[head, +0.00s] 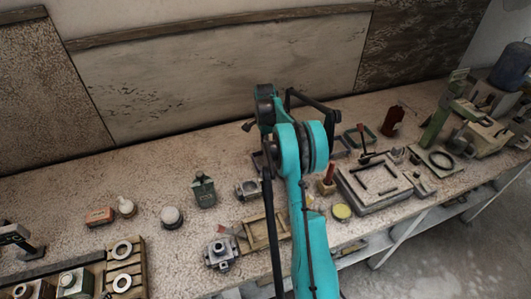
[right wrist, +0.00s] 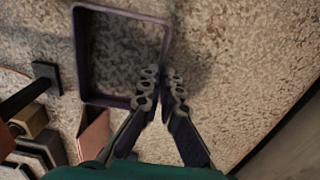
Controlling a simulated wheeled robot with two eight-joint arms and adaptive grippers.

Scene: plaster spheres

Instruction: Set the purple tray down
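The purple tray (right wrist: 121,14) shows in the right wrist view as a dark, shallow rectangular frame, with a speckled surface like the bench inside it. My right gripper (right wrist: 163,84) is at the tray's right wall, with its two fingertips close together on either side of that wall. A soft shadow lies beside this wall. I cannot tell whether the tray touches the bench or hangs just above it. In the head view my teal right arm reaches over the bench and hides most of the tray and the gripper's fingers. My left gripper is not in view.
A salmon-coloured block (right wrist: 94,133) lies close to the tray's near edge. Bare bench (head: 160,160) lies at the back left.

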